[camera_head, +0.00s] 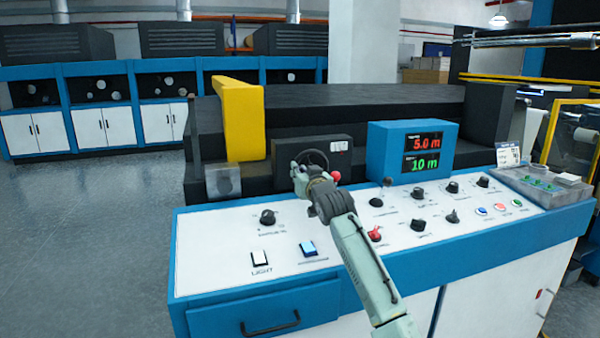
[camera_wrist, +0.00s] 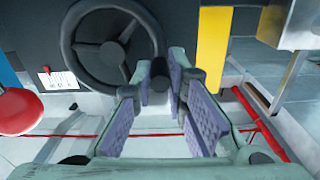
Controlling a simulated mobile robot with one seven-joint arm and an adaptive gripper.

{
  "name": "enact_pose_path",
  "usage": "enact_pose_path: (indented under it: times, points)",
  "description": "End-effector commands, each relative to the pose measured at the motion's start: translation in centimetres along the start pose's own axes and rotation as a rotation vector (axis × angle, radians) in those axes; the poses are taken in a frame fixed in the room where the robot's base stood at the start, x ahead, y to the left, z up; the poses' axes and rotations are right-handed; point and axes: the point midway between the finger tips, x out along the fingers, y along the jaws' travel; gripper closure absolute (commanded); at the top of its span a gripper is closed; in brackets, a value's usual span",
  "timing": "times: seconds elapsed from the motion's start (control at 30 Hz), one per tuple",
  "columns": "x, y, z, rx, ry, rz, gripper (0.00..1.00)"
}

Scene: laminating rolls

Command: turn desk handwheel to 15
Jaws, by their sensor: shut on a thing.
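The dark desk handwheel (camera_head: 312,157) stands on a black box at the back of the white control desk (camera_head: 215,240). In the wrist view the handwheel (camera_wrist: 86,52) shows its round rim and spokes at upper left. My gripper (camera_head: 301,170) is at the wheel's lower left in the head view. In the wrist view my gripper (camera_wrist: 159,82) is shut on the wheel's dark handle, at the lower right of the rim. The fingers hide part of the handle. The blue display box (camera_head: 390,132) reads 5.0 m in red and 10 m in green.
Several knobs, such as the black knob (camera_head: 267,217), and coloured buttons cover the desk top. A yellow block (camera_head: 240,120) stands behind the desk on the left. A grey panel with green buttons (camera_head: 545,184) is on the right. The floor at left is clear.

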Motion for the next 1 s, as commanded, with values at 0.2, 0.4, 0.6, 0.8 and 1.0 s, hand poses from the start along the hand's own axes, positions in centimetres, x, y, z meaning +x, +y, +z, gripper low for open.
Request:
enact_pose_path:
  times: [0.2,0.4,0.6,0.8,1.0]
  points:
    - [0.0,-0.1,0.5,-0.072,0.000,-0.001,1.00]
    - [0.0,-0.1,1.5,-0.215,-0.001,-0.002,1.00]
    - [0.0,0.0,2.5,-0.400,-0.001,-0.001,1.00]
    - [0.0,0.3,3.4,-0.592,-0.001,-0.001,1.00]
    - [0.0,0.8,4.2,-0.782,-0.001,-0.001,1.00]
